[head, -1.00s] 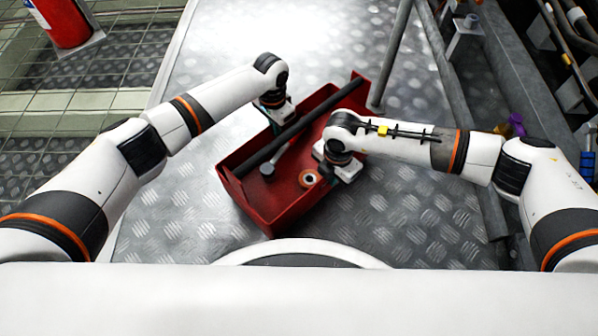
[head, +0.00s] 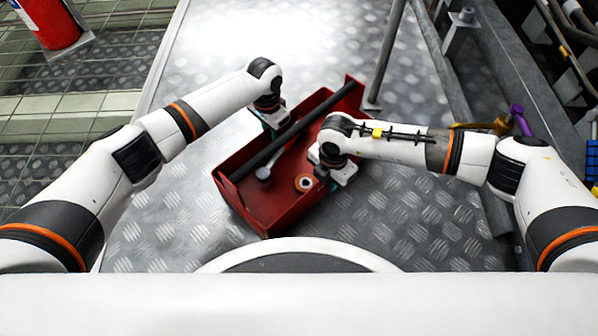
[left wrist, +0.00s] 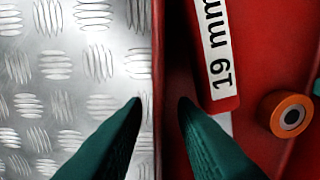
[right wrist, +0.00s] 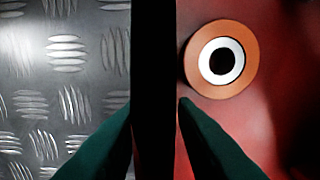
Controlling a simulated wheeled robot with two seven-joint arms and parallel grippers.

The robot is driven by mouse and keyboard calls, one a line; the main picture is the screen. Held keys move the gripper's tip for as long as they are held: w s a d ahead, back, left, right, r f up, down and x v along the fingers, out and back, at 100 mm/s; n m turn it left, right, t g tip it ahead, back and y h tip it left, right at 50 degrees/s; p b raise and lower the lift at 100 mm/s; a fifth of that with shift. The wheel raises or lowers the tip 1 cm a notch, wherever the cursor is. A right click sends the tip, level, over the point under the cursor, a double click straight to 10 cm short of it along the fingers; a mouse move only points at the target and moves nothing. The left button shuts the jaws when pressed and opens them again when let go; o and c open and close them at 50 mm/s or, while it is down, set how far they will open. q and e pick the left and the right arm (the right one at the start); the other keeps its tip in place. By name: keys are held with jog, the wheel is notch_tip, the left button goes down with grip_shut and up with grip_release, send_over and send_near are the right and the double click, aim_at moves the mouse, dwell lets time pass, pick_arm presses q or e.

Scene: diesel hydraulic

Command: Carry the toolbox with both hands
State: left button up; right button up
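The open red toolbox (head: 270,205) sits on the metal tread plate, set diagonally, with a dark bar handle (head: 290,133) along its length. My left gripper (head: 268,122) is at its far left wall. In the left wrist view its green fingers (left wrist: 160,100) are apart, one on each side of the thin wall edge (left wrist: 157,50), with gaps visible. My right gripper (head: 336,174) is at the right wall. In the right wrist view its fingers (right wrist: 156,100) are apart on both sides of a black strip (right wrist: 153,50), seemingly the shadowed wall; contact is unclear.
Inside the box are an orange-rimmed ring (head: 304,183), a grey tool (head: 264,172) and a label reading 19 mm (left wrist: 215,50). A grey post (head: 385,55) rises behind the box. A fire extinguisher (head: 48,22) stands far left. Pipes and a purple handle (head: 521,119) are at right.

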pick_arm(q)
notch_tip(320, 180, up, 11)
jog(key=shift+f, duration=0.1)
jog(key=shift+r, duration=0.6)
pick_arm(e)
jog(key=shift+r, duration=0.1)
notch_tip(320, 180, up, 12)
jog(key=shift+f, duration=0.1)
pick_arm(q)
jog(key=shift+a, duration=0.1)
pick_arm(e)
jog(key=shift+s, duration=0.1)
